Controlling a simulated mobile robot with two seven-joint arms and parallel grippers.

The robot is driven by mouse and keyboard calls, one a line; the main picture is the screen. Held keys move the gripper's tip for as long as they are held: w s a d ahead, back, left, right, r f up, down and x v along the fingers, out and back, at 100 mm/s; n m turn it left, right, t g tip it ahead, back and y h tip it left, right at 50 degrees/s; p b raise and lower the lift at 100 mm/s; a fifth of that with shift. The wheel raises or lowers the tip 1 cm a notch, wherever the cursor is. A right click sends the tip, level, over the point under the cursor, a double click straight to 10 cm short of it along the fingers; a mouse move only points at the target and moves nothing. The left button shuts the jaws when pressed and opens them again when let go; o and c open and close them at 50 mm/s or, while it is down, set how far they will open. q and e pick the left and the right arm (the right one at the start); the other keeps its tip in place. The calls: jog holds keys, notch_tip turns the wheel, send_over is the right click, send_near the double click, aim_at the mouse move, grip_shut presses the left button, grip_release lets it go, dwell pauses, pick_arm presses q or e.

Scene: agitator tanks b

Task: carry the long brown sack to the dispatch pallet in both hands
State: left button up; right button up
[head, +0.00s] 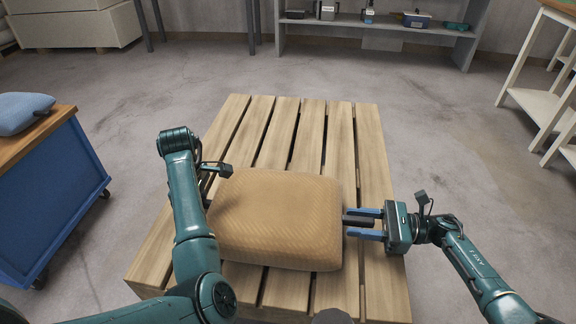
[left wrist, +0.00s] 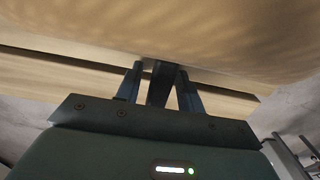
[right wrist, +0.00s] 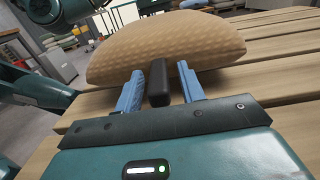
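The long brown sack (head: 275,217) lies flat on the slatted wooden dispatch pallet (head: 310,130). A dark handle sticks out of its right end. My right gripper (head: 365,223) is at that end, its blue fingers on either side of the handle. The right wrist view shows the handle (right wrist: 158,85) between the fingers with narrow gaps. My left gripper is hidden behind my left arm in the head view. In the left wrist view, my left gripper (left wrist: 160,85) has its fingers apart around the other dark handle, with the sack's side (left wrist: 210,35) close above.
A blue cabinet (head: 50,200) with a wooden top stands at the left, with a blue sack (head: 22,112) on it. A grey shelf (head: 375,25) is at the back. A white-legged table (head: 540,100) stands at the right. The pallet's far part and the floor around it are clear.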

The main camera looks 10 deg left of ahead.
jog(key=shift+s+a+f, duration=0.1)
jog(key=shift+s+f, duration=0.15)
jog(key=shift+f, duration=0.6)
pick_arm(q)
notch_tip(320, 180, up, 8)
jog(key=shift+s+f, duration=0.1)
pick_arm(e)
jog(key=shift+d, duration=0.5)
jog(key=d, duration=0.6)
jog(key=shift+w+d+r, duration=0.25)
jog(key=shift+r, duration=0.15)
jog(key=shift+d+r, duration=0.3)
jog(key=shift+d, duration=0.1)
pick_arm(q)
jog(key=o, duration=0.5)
pick_arm(e)
jog(key=shift+a+r, duration=0.1)
pick_arm(q)
jog(key=shift+o, duration=0.3)
